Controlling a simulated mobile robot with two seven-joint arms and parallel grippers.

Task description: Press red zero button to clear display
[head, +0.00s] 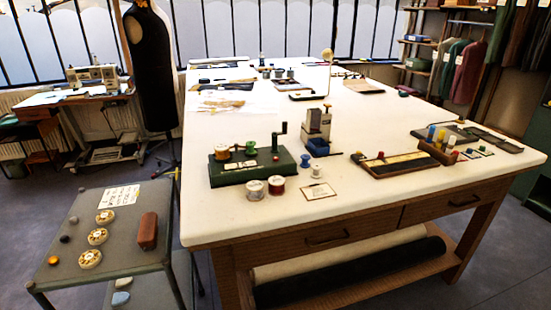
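A green hand-cranked device (253,167) stands near the table's front left, with a yellow spool, a small green part and a dark crank on top. A small red spot (275,158) shows on its top, below the crank. A long wooden-framed board (392,164) lies to the right, with a red knob (380,155) at its back edge. I cannot tell which red part is the zero button. No display can be read at this size. Neither of my grippers is in view.
The table (330,191) has a clear front strip. Thread spools (277,184) stand before the green device. A grey stamp-like stand (317,124) is behind, and a rack of colored spools (438,149) is at right. A grey side table (75,225) stands left.

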